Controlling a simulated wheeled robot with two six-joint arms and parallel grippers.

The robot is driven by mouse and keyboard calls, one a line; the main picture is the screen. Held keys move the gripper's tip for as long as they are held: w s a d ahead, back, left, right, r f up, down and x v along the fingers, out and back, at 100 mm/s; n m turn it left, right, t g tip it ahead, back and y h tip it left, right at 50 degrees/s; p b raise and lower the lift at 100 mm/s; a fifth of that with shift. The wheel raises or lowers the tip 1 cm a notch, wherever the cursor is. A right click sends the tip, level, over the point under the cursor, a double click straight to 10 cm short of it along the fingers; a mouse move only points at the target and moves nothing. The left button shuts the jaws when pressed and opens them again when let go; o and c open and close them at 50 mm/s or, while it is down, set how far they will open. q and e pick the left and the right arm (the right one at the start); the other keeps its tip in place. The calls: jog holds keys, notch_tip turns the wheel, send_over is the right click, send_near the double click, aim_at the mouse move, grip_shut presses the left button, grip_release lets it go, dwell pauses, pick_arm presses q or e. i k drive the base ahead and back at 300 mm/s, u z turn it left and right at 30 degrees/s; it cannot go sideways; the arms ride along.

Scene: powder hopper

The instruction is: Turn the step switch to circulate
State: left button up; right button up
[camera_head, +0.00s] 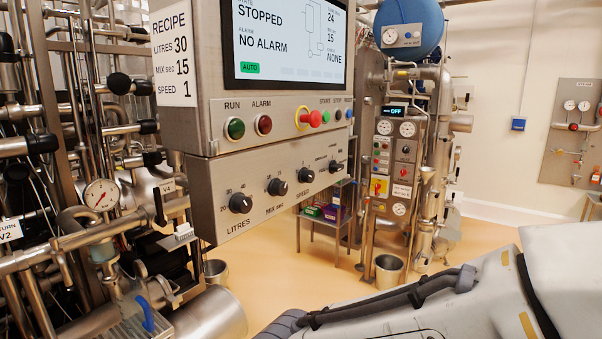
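A grey control box hangs in the upper middle. Its lower panel (220,180) has a row of black rotary knobs: the litres knob (240,203), the mix seconds knob (277,187), the speed knob (306,175) and a rightmost knob (336,166). The rightmost knob's lettering is too small and slanted to read, so I cannot tell whether it is the step switch or where it points. My white and grey arm, with black cables along it, crosses the lower right, well below the panel. I see no fingertips of either gripper.
The screen (290,35) reads stopped, no alarm, auto. Below it are a green run lamp (235,128), a red alarm lamp (264,124) and a red emergency button (315,118). Dense pipework with a gauge (101,195) fills the left. Open floor (480,235) lies right of centre.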

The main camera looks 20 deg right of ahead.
aim_at(334, 167)
jog(key=u, duration=1.05)
jog(key=k, duration=0.8)
jog(key=z, duration=1.05)
jog(key=i, duration=1)
